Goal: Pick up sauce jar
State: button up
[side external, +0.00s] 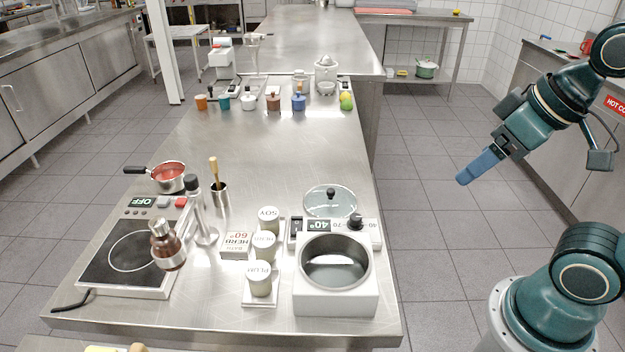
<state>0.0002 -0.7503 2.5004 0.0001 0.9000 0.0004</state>
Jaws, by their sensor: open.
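Three pale jars stand in a row on a white tray (248,298) near the table's front: one marked SOY (269,220), one that seems to read HERB (264,246), and one that seems to read PLUM (260,279). Their lettering appears upside down. Which of them is the sauce jar I cannot tell. My gripper (464,179) has blue fingers and is open and empty. It hangs above the floor to the right of the table, well apart from the jars, pointing down and left.
A white water bath (336,300) stands right of the jars, with a glass lid (330,201) behind it. A card box (237,245), hotplate (125,255), brown bottle (167,246) and red-filled pan (168,178) are left. Several small pots line the back. The table's middle is clear.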

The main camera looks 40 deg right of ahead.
jog(key=shift+c, duration=0.2)
dwell(0.3)
jog(key=c, duration=0.3)
